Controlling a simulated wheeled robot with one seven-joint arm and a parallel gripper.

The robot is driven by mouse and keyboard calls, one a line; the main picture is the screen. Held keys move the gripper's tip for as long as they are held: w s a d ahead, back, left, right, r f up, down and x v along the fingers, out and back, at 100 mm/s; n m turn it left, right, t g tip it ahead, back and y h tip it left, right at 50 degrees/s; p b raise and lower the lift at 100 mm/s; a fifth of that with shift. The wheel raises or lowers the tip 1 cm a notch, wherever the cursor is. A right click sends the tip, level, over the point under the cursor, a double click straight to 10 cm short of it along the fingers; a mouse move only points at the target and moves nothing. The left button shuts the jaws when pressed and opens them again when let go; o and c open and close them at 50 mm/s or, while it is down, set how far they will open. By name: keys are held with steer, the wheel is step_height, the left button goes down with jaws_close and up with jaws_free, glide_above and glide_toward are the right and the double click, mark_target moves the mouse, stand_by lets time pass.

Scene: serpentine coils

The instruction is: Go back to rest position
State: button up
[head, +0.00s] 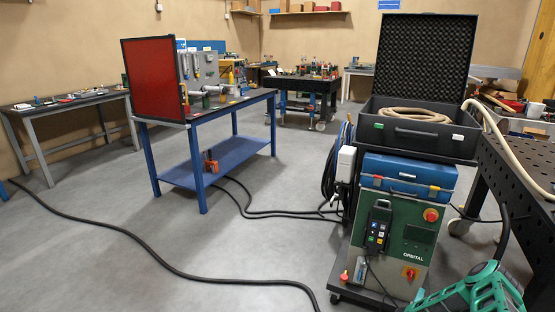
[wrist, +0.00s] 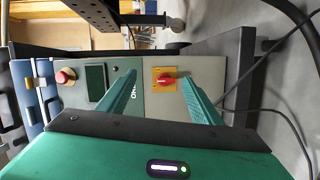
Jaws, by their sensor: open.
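My gripper (wrist: 160,92) shows in the wrist view with its two green fingers apart and nothing between them. Past the fingers is the front of the green and grey Orbital machine (wrist: 212,72), turned sideways in this view. Its red rotary switch on a yellow plate (wrist: 166,79) appears between the fingertips, apart from them as far as I can tell. In the head view, part of my green arm shows at the bottom right, and the fingertips cannot be made out. The Orbital machine (head: 415,240) stands to the left of it, with the red switch (head: 410,273) low on its front.
A perforated dark table (head: 515,170) is close on the right. A blue workbench (head: 215,115) stands at centre left. A black cable (head: 150,250) crosses the open grey floor at left.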

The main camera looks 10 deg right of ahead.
steer(key=w+d+r+m+g+y, duration=0.15)
steer(key=w+r, duration=0.25)
steer(key=r, duration=0.4)
steer(key=w+d+r+y, duration=0.2)
steer(key=w+r, duration=0.2)
steer(key=r, duration=0.4)
steer(key=s+a+r+m+g+y, duration=0.15)
steer(key=s+r, duration=0.25)
steer(key=r, duration=0.6)
steer(key=s+a+r+m+g+y, duration=0.1)
steer(key=s+a+r+m+g, duration=0.15)
steer(key=r, duration=0.65)
steer(key=s+a+r+m+g+y, duration=0.1)
steer(key=s+a+r+m+g, duration=0.1)
steer(key=s+a+r, duration=0.4)
steer(key=s+a+r+m+g, duration=0.1)
steer(key=s+a+r+m, duration=0.15)
steer(key=s+r, duration=0.65)
steer(key=s+a+r+m+g+y, duration=0.1)
steer(key=s+a+r+y, duration=0.1)
steer(key=s+a, duration=0.5)
steer(key=s+a+r+m+g+y, duration=0.1)
steer(key=s+a, duration=0.7)
steer(key=s, duration=0.9)
steer(key=shift+s+r+m+g+y, duration=0.2)
steer(key=shift+r+m+g+y, duration=0.2)
steer(key=shift+m+y, duration=0.55)
